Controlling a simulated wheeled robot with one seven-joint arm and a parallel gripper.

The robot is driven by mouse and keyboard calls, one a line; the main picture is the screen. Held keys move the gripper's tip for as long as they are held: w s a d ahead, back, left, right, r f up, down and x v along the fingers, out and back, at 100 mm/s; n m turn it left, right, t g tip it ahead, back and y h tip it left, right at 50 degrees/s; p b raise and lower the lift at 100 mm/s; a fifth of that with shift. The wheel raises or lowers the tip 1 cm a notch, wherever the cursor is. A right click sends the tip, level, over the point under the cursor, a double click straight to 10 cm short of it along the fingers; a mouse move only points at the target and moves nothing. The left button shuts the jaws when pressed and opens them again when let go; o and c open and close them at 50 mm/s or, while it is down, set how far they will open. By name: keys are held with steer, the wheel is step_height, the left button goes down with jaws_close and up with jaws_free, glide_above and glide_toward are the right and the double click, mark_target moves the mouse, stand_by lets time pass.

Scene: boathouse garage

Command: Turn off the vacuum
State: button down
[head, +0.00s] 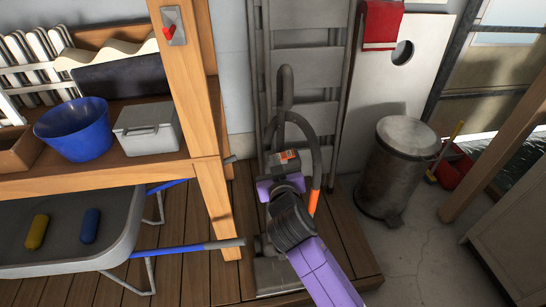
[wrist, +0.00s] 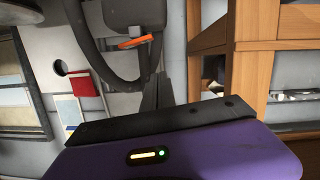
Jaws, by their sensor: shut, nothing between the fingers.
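The vacuum is an upright grey cleaner with a tall looped handle (head: 286,88). It stands on the wooden deck in the middle of the head view, with an orange part (head: 314,202) on its right side. The wrist view shows part of its dark loop and the orange piece (wrist: 137,42). My purple gripper (head: 283,177) is in front of the vacuum's upper body, by a small red-orange patch (head: 287,156). Its fingers are mostly hidden, and it is shut and holds nothing. I cannot tell whether it touches the vacuum. My arm covers much of the vacuum's lower body.
A wooden post (head: 185,75) with a red switch stands left of the vacuum. A workbench holds a blue tub (head: 75,130) and a grey box (head: 147,127). A ladder (head: 303,60) is behind. A metal bin (head: 398,165) stands right, with open concrete floor in front.

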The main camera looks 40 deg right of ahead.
steer(key=v, duration=0.4)
stand_by(0.6)
steer(key=a+r+n+t+y, duration=0.2)
steer(key=a+r+n+t, duration=0.1)
steer(key=a+r, duration=0.15)
steer(key=s+a+f+n+t+y, duration=0.2)
steer(key=s+a+y, duration=0.2)
steer(key=s+a, duration=0.35)
steer(key=s+a+f+g+y, duration=0.1)
steer(key=s+a, duration=0.1)
steer(key=s, duration=1)
steer(key=s+a+g+y, duration=0.1)
steer(key=s+a+y, duration=0.1)
steer(key=s, duration=1.1)
steer(key=shift+s+a+f, duration=0.2)
steer(key=shift+a+f, duration=0.2)
steer(key=shift+a, duration=0.2)
